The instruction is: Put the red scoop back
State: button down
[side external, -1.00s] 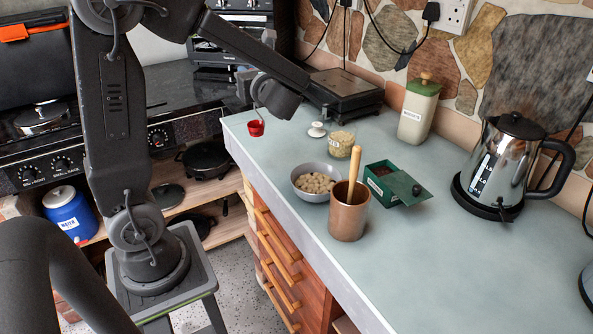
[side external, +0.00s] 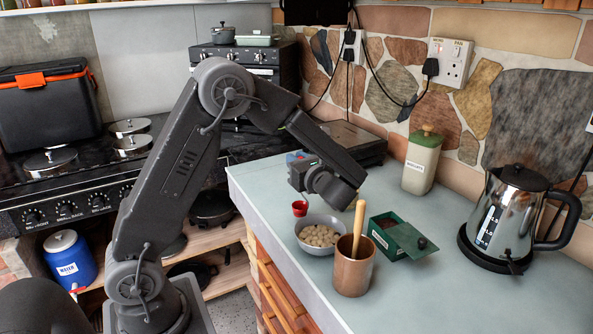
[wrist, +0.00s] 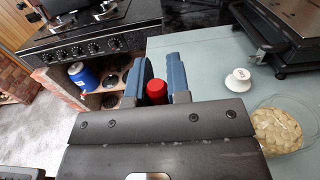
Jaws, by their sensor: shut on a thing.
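The red scoop (side external: 300,208) hangs below my gripper, just behind and left of the bowl in the side view. In the wrist view the red scoop (wrist: 156,92) shows between the two blue fingers of my gripper (wrist: 160,78), which is shut on it.
A grey bowl (side external: 312,246) of pale pieces and a brown pot (side external: 352,275) with a wooden handle stand near the counter's front edge. A green-lidded canister (side external: 420,165) and a steel kettle (side external: 515,215) stand at the back and right. The counter's front right is clear.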

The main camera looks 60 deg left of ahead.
jog(key=shift+f, duration=1.4)
jog(key=c, duration=1.1)
grip_release()
